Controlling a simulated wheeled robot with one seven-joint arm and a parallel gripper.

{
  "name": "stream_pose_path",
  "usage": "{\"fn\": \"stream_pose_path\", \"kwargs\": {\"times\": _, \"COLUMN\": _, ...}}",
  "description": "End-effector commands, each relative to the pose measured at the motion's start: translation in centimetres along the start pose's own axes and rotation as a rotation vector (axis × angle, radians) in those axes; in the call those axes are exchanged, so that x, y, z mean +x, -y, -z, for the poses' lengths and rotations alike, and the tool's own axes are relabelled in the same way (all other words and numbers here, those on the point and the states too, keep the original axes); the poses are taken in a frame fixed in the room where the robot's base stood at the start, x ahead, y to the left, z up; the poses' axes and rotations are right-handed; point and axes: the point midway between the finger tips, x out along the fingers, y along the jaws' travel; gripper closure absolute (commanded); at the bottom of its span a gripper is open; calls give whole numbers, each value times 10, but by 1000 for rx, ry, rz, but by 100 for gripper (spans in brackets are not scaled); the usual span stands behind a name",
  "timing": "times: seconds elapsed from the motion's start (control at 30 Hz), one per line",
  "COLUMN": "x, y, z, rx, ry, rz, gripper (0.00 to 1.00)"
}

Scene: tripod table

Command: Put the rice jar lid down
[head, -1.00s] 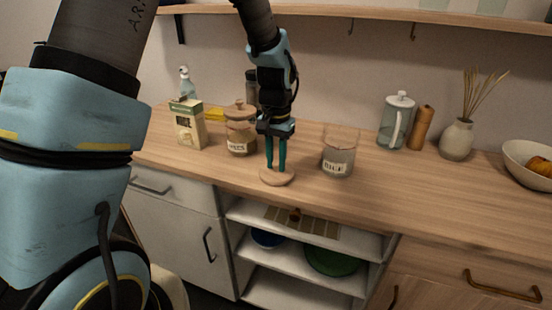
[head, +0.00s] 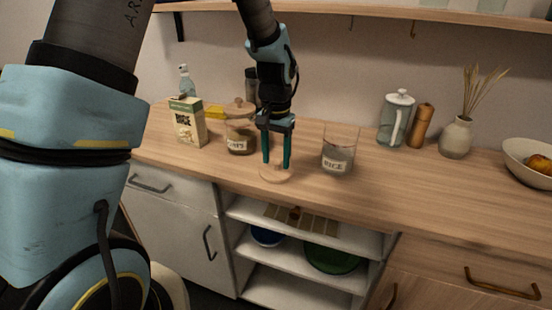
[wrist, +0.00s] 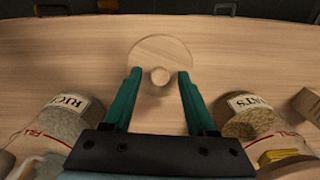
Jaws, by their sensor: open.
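The rice jar lid (head: 276,174) is a round pale wooden disc with a knob, lying on the counter near its front edge. The lid also shows in the wrist view (wrist: 161,52), knob up. My gripper (head: 276,165) is right above the lid, fingers pointing down. In the wrist view my gripper (wrist: 159,72) is open, with teal fingers apart on either side of the knob and not touching it. The rice jar (head: 338,156) is clear glass, open at the top, labelled RICE, and stands right of my gripper.
An oats jar (head: 240,134) with its lid on stands left of my gripper. A rice carton (head: 187,122) is farther left. The counter (head: 420,190) is clear at the front right.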

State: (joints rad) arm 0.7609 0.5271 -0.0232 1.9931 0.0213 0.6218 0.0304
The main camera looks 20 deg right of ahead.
Motion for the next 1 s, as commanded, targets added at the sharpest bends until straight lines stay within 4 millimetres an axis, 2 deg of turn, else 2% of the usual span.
{"fn": "stream_pose_path", "kwargs": {"times": 0.3, "x": -62, "y": 0, "z": 1, "rx": 0, "ry": -8, "rz": 0, "gripper": 43}}
{"fn": "stream_pose_path", "kwargs": {"times": 0.5, "x": -97, "y": 0, "z": 1, "rx": 0, "ry": -4, "rz": 0, "gripper": 43}}
{"fn": "stream_pose_path", "kwargs": {"times": 0.67, "x": -112, "y": 0, "z": 0, "rx": 0, "ry": -2, "rz": 0, "gripper": 43}}
{"fn": "stream_pose_path", "kwargs": {"times": 0.87, "x": -115, "y": 1, "z": 0, "rx": -1, "ry": -1, "rz": 0, "gripper": 43}}
{"fn": "stream_pose_path", "kwargs": {"times": 0.97, "x": -113, "y": 11, "z": -6, "rx": -25, "ry": -3, "rz": 0, "gripper": 43}}
{"fn": "stream_pose_path", "kwargs": {"times": 1.0, "x": -111, "y": 20, "z": -12, "rx": -46, "ry": -6, "rz": 0, "gripper": 43}}
